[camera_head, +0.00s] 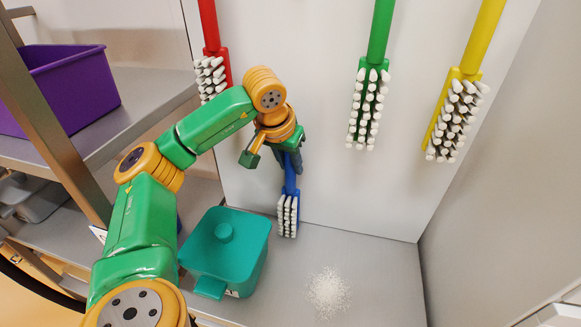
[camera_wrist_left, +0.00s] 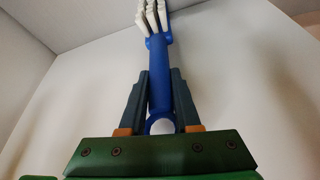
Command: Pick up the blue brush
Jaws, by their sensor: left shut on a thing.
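The blue brush (camera_head: 289,190) hangs bristles down in front of the white back wall in the head view, its white bristles just above the grey surface. My left gripper (camera_head: 284,166) is shut on the brush's handle, and its arm hides the handle's upper end. In the left wrist view the fingers of my left gripper (camera_wrist_left: 162,95) lie on both sides of the blue brush's handle (camera_wrist_left: 161,75). A ring end of the handle shows near the gripper's base, and the white bristles point away at the top. My right gripper is not in view.
Red (camera_head: 211,45), green (camera_head: 380,35) and yellow (camera_head: 483,38) brushes are along the back wall. A teal lidded container (camera_head: 240,262) and a white powder pile (camera_head: 328,290) are on the grey surface (camera_head: 385,270). A purple bin (camera_head: 75,90) is on the left shelf.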

